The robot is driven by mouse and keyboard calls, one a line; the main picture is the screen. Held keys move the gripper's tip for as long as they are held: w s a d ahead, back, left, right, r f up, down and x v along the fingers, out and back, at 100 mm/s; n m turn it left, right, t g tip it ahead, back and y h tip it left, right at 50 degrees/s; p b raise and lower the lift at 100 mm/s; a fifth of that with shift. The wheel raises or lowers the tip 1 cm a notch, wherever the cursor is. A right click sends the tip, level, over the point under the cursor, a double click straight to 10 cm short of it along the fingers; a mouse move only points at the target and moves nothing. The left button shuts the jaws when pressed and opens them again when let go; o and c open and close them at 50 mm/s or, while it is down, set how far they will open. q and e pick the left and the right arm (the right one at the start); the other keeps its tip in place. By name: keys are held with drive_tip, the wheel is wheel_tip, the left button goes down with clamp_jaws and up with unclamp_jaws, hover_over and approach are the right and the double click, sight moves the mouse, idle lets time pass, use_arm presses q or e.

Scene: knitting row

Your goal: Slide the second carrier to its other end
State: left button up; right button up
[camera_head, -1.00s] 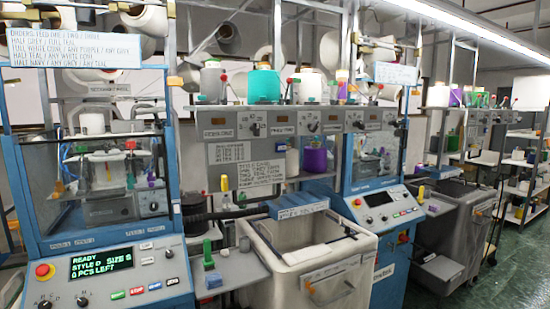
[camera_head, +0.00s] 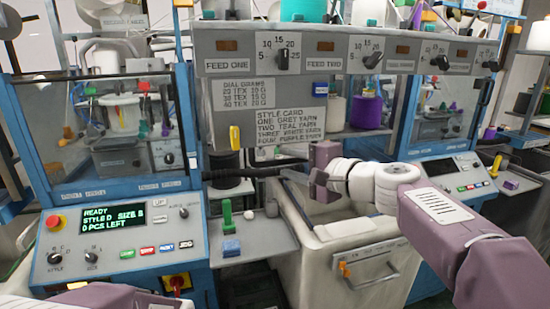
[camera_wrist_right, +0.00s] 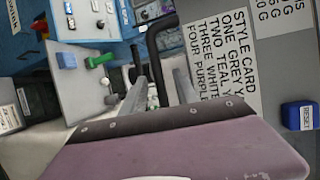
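I cannot tell for sure which part is the second carrier. Small coloured pieces show behind the left machine's window: an orange-red one (camera_head: 68,132), a green one (camera_head: 143,128) and a purple one (camera_head: 165,130). A yellow handle (camera_head: 235,137) sits at the lower left of the grey feed panel. My right gripper (camera_head: 288,175) is in front of the panel's lower edge, right of and below the yellow handle, fingers pointing left. In the right wrist view its two fingers (camera_wrist_right: 162,82) stand apart, with nothing held. My left arm shows only at the bottom left; its gripper is out of frame.
A shelf (camera_head: 262,236) with a green piece (camera_head: 227,213) and a blue block (camera_head: 231,247) juts out below. A pale bin (camera_head: 322,262) stands under my right forearm. The feed panel (camera_head: 220,43) hangs ahead.

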drive_tip(key=p+x, duration=0.1)
drive_tip(key=x, duration=0.4)
drive_tip(key=shift+w+a+f, duration=0.1)
drive_tip(key=shift+w, duration=0.1)
clamp_jaws()
idle(1.1)
